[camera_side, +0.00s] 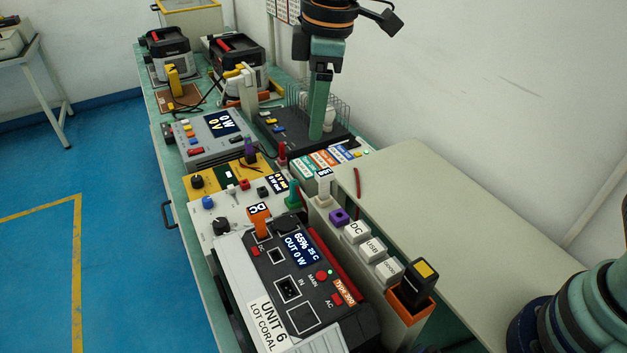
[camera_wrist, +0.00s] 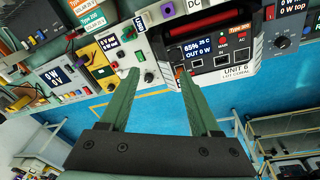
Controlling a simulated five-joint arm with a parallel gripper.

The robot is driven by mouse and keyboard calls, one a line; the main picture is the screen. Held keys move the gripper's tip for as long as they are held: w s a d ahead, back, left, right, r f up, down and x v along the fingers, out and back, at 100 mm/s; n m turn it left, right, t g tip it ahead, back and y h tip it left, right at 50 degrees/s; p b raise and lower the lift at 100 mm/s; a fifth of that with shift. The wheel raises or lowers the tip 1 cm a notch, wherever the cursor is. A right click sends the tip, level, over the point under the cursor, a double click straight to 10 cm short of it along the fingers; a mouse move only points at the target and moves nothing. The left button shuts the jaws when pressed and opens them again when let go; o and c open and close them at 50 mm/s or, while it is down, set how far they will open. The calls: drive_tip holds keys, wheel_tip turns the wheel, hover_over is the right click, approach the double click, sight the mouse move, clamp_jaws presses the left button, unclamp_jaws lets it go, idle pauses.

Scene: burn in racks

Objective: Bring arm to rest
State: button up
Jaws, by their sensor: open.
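My gripper (camera_side: 318,130) hangs fingers-down over the back part of the bench, in front of a black wire rack, and its green fingers overlap in the side view. In the wrist view my gripper (camera_wrist: 158,74) shows two green fingers spread apart with nothing between them. Beyond the fingertips is the power unit labelled UNIT 6 (camera_side: 268,322), which also shows in the wrist view (camera_wrist: 238,72). Its screen reads 65% and OUT 0 W. I cannot tell the height of the fingertips above the bench.
A grey meter box (camera_side: 205,150), a yellow panel (camera_side: 225,178) and a wire rack (camera_side: 335,112) stand close around. A row of DC and USB blocks (camera_side: 373,249) ends at an orange holder (camera_side: 405,318). A pale flat-topped cabinet (camera_side: 450,205) is clear on top.

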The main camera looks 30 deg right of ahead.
drive_tip(key=s+d+m+t, duration=0.2)
drive_tip(key=s+d+m, duration=0.4)
drive_tip(key=d, duration=0.4)
drive_tip(key=s+d+m+t, duration=0.2)
drive_tip(key=s+d+m, duration=0.5)
drive_tip(key=d, duration=0.4)
drive_tip(key=shift+s+d+f+h, duration=0.2)
drive_tip(key=shift+f+h, duration=0.05)
drive_tip(key=shift+h, duration=0.15)
